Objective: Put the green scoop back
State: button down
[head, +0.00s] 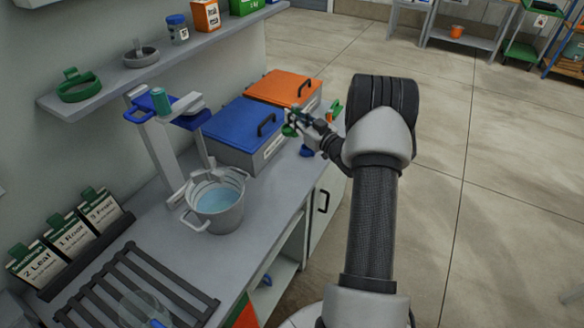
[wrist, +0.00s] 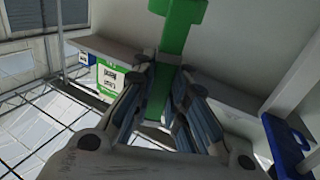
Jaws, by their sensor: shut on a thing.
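My gripper (head: 303,124) is shut on the green scoop (head: 289,130), in front of the blue-lidded bin (head: 235,130) and above the counter's right edge. In the wrist view, the green scoop (wrist: 182,28) shows as a flat green piece rising from between my gripper's fingers (wrist: 172,105). Its far end runs out of the top of that picture. A blue item (head: 306,151) hangs or lies just below my gripper. A small green and orange item (head: 335,110) shows right of my gripper, partly hidden by my arm, and I cannot tell what it is.
An orange-lidded bin (head: 285,88) stands behind the blue one. A bucket of water (head: 216,203) sits on the counter below a stand with a blue bracket (head: 180,112). A shelf (head: 125,85) above carries a green ring holder (head: 78,86) and several containers.

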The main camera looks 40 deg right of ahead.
notch_tip(320, 180, down, 19)
jog(key=b, duration=0.5)
jog(key=shift+f, duration=0.1)
jog(key=shift+f+b, duration=0.15)
jog(key=shift+b, duration=0.15)
jog(key=c, duration=1.6)
grip_release()
